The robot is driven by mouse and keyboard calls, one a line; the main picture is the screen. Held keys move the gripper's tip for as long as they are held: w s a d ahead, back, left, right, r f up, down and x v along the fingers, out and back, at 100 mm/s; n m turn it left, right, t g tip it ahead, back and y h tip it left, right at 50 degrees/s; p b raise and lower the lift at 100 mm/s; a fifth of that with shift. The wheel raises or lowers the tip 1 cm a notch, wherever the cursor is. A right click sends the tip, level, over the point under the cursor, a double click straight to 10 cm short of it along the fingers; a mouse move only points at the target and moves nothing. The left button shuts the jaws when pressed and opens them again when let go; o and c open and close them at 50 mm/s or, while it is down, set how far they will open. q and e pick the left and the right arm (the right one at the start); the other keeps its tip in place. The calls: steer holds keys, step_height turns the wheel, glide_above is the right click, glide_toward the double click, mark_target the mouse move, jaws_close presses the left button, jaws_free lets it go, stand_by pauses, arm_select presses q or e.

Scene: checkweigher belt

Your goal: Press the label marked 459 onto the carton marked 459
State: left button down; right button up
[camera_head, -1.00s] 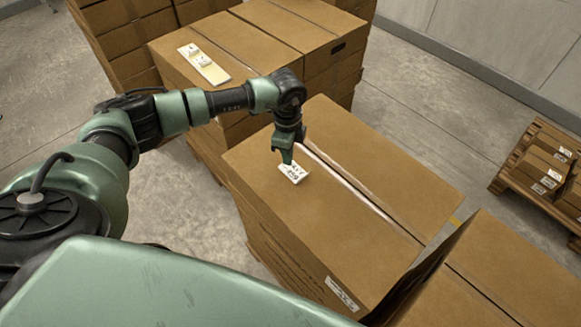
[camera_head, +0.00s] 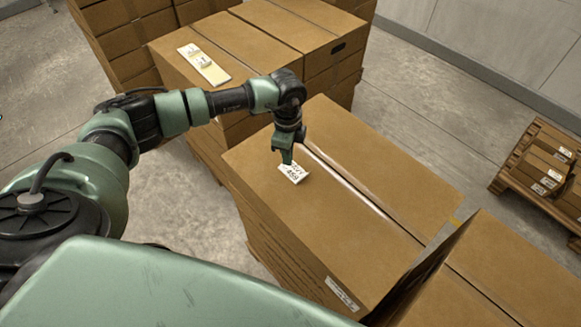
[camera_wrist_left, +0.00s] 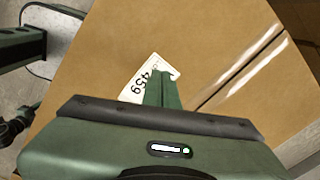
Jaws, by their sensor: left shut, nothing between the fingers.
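The white label marked 459 (camera_head: 293,173) lies on the top of a large brown carton (camera_head: 345,220), left of its glossy taped seam. I cannot tell whether the fingertips touch the label. Another small label (camera_head: 342,293) is on the carton's near side, its print unreadable. My right gripper is not in view.
Another carton stack (camera_head: 275,35) stands behind, with a pale label strip (camera_head: 204,64) on top. A further carton (camera_head: 500,270) is close at the lower right. A pallet of small labelled cartons (camera_head: 545,165) stands at the far right. Floor shows between them.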

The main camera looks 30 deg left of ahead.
arm_select(q)
steer(key=shift+f+b, duration=0.55)
steer(key=shift+f, duration=0.3)
stand_by(0.8)
steer(key=shift+r, duration=0.15)
step_height(320, 180, up, 7)
steer(key=p, duration=0.5)
stand_by(0.4)
stand_by(0.3)
